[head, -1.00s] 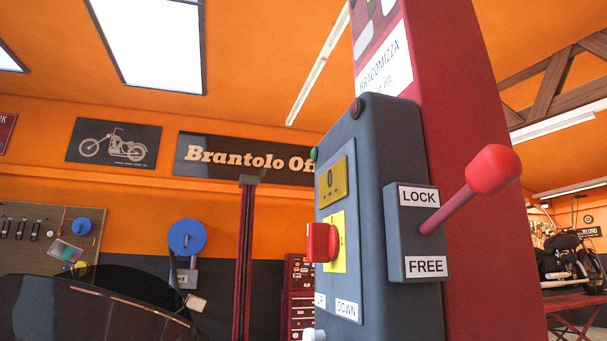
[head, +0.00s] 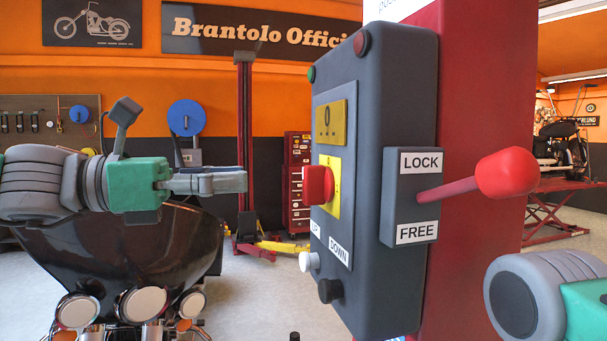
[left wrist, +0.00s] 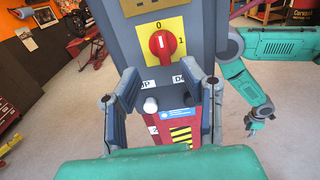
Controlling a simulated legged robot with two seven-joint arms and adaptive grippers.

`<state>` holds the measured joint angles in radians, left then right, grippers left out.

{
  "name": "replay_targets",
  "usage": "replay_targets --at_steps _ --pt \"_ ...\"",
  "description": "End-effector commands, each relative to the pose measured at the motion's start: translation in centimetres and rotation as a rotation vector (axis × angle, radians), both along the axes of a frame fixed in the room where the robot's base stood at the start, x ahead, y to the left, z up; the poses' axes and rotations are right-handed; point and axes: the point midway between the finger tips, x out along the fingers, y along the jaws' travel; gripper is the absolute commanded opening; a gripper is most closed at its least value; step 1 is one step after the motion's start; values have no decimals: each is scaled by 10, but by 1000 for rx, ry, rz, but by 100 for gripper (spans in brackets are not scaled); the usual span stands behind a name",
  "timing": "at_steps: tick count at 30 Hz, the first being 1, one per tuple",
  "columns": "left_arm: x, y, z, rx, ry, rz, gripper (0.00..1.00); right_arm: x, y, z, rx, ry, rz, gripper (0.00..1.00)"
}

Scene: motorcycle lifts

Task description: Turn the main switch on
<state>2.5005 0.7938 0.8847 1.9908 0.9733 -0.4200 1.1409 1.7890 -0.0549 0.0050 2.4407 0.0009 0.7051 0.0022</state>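The main switch is a red knob (head: 318,185) on a yellow plate on the side of a dark grey control box (head: 365,275). In the left wrist view the knob (left wrist: 163,43) stands upright, its white mark in line with the 0; the 1 is on the right. My left gripper (head: 243,182) is left of the knob at about its height, apart from it. In the left wrist view its two fingers (left wrist: 168,82) are spread and empty, below the knob. My right arm shows at the right edge of the head view; its gripper's teal body (head: 588,305) is cut off and its fingers are hidden.
A red-knobbed lever (head: 505,172) sticks out right from the LOCK/FREE block. White (head: 309,261) and black (head: 330,290) buttons sit below the switch. A red post (head: 470,110) backs the box. A dark motorcycle (head: 130,265) stands lower left.

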Motion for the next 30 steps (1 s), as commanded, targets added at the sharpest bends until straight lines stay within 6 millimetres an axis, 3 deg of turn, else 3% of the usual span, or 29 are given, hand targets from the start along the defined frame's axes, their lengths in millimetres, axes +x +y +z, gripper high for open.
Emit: replay_targets --at_steps 3,12,19,27,28,30 --pt "6 -27 -2 2 1 -4 36 0 0 -3 0 0 -1 32" --pt "21 -72 -1 -4 -2 0 36 0 0 -7 0 0 -1 32" --pt "25 -89 0 -3 -3 1 36 0 0 -7 0 0 0 32" --pt "25 -94 0 0 -3 1 36 0 0 -7 0 0 0 32" --pt "25 -94 0 0 -3 1 29 0 0 -7 0 0 0 32" --pt "25 -93 0 0 -3 1 5 0 0 -7 0 0 0 32"
